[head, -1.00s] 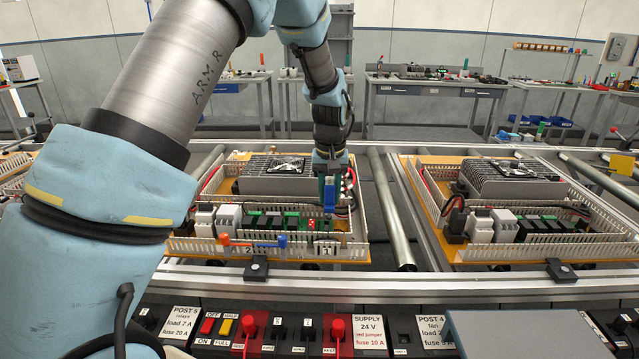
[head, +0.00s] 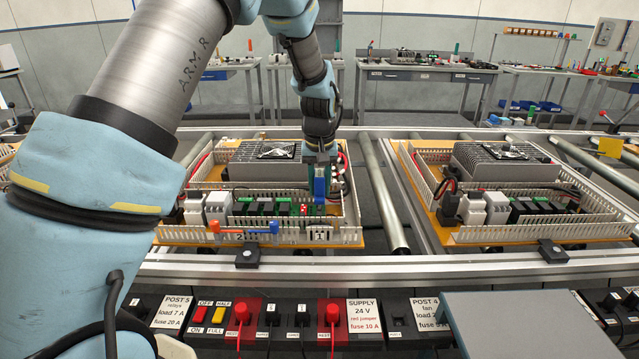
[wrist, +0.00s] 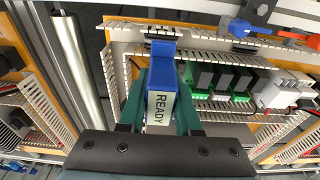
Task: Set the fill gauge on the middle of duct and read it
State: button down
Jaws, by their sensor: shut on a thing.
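My gripper (head: 319,170) is shut on a blue fill gauge (head: 319,187). In the wrist view, green fingers (wrist: 160,88) grip the gauge (wrist: 162,58) on both sides, and its white label reads READY. The gauge hangs upright over the right end of the near panel, behind the front wall of the white slotted wiring duct (head: 292,237). The duct also shows in the wrist view (wrist: 205,46), beyond the gauge. I cannot tell whether the gauge touches the duct. Tags 2 and 1 stand on the duct.
An orange and blue piece (head: 245,229) lies along the duct front, left of the gauge. Green terminals and relays (head: 265,208) sit close by on the left. A grey finned unit (head: 268,152) is behind. A second panel (head: 510,190) stands right; a switch console (head: 290,318) is in front.

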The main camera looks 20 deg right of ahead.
aim_at(320, 208)
jog(key=shift+f+b, duration=0.65)
jog(key=shift+f, duration=0.85)
jog(key=shift+f+b, duration=1.45)
jog(key=shift+f, duration=1.5)
dwell(0.5)
jog(key=c, duration=0.5)
grip_release()
jog(key=shift+r, duration=0.15)
jog(key=r, duration=0.3)
jog(key=r+b, duration=0.1)
jog(key=r, duration=0.3)
jog(key=s+r+b, duration=0.1)
jog(key=r, duration=0.2)
jog(key=shift+s+a+r, duration=0.1)
jog(key=shift+a+r, duration=0.1)
jog(key=shift+a, duration=0.1)
